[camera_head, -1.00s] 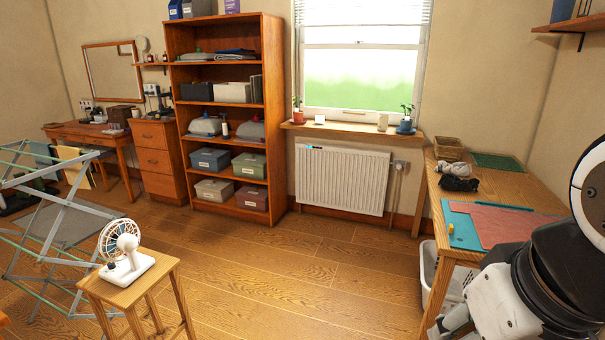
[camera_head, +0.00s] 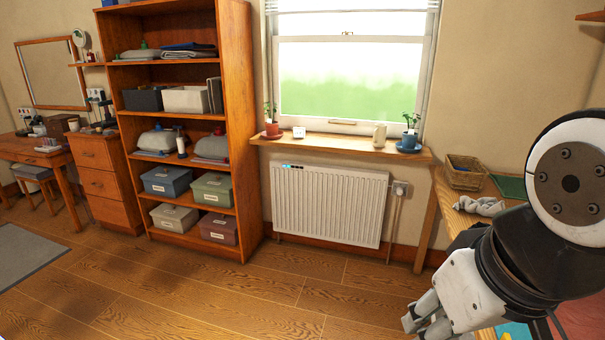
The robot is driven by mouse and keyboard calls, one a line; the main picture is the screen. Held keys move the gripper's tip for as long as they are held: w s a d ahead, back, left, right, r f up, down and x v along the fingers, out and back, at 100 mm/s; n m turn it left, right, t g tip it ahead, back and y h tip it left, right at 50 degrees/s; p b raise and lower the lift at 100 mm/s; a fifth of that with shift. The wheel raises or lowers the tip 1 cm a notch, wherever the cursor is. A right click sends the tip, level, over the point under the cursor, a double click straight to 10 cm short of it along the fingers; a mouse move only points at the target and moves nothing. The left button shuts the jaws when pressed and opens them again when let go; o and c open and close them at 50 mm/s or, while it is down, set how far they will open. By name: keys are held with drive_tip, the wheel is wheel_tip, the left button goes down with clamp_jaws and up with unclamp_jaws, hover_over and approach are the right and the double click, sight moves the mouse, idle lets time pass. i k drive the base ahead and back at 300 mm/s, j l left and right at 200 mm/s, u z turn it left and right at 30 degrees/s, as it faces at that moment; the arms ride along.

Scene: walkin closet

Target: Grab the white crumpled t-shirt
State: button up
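A pale grey-white crumpled cloth (camera_head: 480,206) lies on the wooden table at the right, in front of a wicker basket. It is the only whitish crumpled cloth I see, and I cannot tell for sure that it is a t-shirt. My arm covers part of the table beside it. My gripper (camera_head: 428,322) hangs at the lower right, in front of the table and nearer to me than the cloth, well apart from it.
The wicker basket (camera_head: 463,172) and a green mat (camera_head: 510,186) are at the table's far end. The radiator (camera_head: 328,204) stands under the windowsill (camera_head: 340,147), which holds potted plants. A bookshelf (camera_head: 243,130) is left of it. The wooden floor (camera_head: 250,295) in the middle is clear.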

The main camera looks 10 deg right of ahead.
sight(486, 207)
drive_tip(key=i, duration=2)
drive_tip(key=i+z, duration=0.15)
drive_tip(key=i, duration=0.3)
drive_tip(key=i+j+z, duration=0.2)
drive_tip(key=i, duration=0.25)
drive_tip(key=i+j+z, duration=0.15)
drive_tip(key=i, duration=0.3)
drive_tip(key=z, duration=2.65)
drive_tip(key=i+j, duration=0.05)
